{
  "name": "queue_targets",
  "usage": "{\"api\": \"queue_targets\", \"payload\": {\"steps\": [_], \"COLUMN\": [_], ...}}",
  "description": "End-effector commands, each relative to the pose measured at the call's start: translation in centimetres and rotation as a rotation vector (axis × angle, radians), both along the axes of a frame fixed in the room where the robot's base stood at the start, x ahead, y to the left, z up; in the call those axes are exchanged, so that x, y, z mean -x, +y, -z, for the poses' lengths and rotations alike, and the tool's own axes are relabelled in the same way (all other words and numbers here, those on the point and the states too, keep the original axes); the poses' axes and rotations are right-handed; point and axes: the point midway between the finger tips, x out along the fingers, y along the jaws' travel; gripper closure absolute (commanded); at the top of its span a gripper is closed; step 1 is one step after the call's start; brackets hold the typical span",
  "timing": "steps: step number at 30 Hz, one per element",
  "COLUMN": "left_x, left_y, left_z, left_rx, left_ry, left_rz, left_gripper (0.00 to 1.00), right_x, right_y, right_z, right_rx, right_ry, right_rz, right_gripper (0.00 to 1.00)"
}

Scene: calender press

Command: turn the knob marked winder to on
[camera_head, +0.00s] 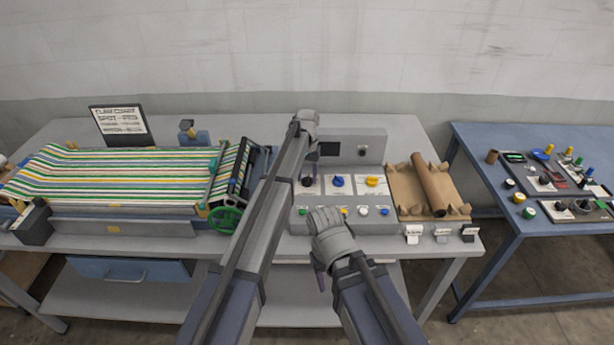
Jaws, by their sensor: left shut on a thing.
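A grey control box (352,225) stands on the bench in the middle, with a row of three knobs on its sloped face. The blue knob (338,181) and yellow knob (373,181) show plainly on white plates. My left gripper (307,179) hangs down over that spot and is shut on the knob there. The plate lettering is too small to read. My right arm is folded low in front of the box; its gripper (320,284) shows too little to tell its state.
Several small coloured buttons run below the knobs. A striped-sheet press (120,180) with a green handwheel (225,218) stands left. A brown roll (428,184) lies on a tray to the right of the box. A blue table (480,150) with small parts stands further right.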

Motion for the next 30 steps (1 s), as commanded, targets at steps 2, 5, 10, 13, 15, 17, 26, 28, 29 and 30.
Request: {"api": "queue_targets", "payload": {"steps": [2, 5, 10, 13, 15, 17, 26, 28, 29, 30], "left_x": [0.01, 0.01, 0.01, 0.01, 0.01, 0.01, 0.02, 0.02, 0.02, 0.01], "left_y": [0.0, 0.01, 0.0, 0.0, 0.0, 0.0, 0.01, 0.01, 0.01, 0.01], "left_z": [0.0, 0.0, 0.0, 0.0, 0.0, 0.0, 0.0, 0.0, 0.0, 0.0], "left_rx": [0.0, 0.0, 0.0, 0.0, 0.0, 0.0, 0.0, 0.0, 0.0, 0.0], "left_ry": [0.0, 0.0, 0.0, 0.0, 0.0, 0.0, 0.0, 0.0, 0.0, 0.0], "left_rz": [0.07, 0.166, 0.328, 0.42, 0.482, 0.532, 0.736, 0.77, 0.783, 0.798], "left_gripper": [1.0, 1.0, 1.0, 1.0, 1.0, 1.0, 1.0, 1.0, 1.0, 1.0], "right_x": [0.0, 0.0, 0.0, 0.0, 0.0, 0.0, 0.0, 0.0, 0.0, 0.0], "right_y": [0.0, 0.0, 0.0, 0.0, 0.0, 0.0, 0.0, 0.0, 0.0, 0.0], "right_z": [0.0, 0.0, 0.0, 0.0, 0.0, 0.0, 0.0, 0.0, 0.0, 0.0], "right_rx": [0.0, 0.0, 0.0, 0.0, 0.0, 0.0, 0.0, 0.0, 0.0, 0.0], "right_ry": [0.0, 0.0, 0.0, 0.0, 0.0, 0.0, 0.0, 0.0, 0.0, 0.0], "right_rz": [0.0, 0.0, 0.0, 0.0, 0.0, 0.0, 0.0, 0.0, 0.0, 0.0], "right_gripper": [0.5, 0.5, 0.5, 0.5, 0.5, 0.5, 0.5, 0.5, 0.5, 0.5]}}
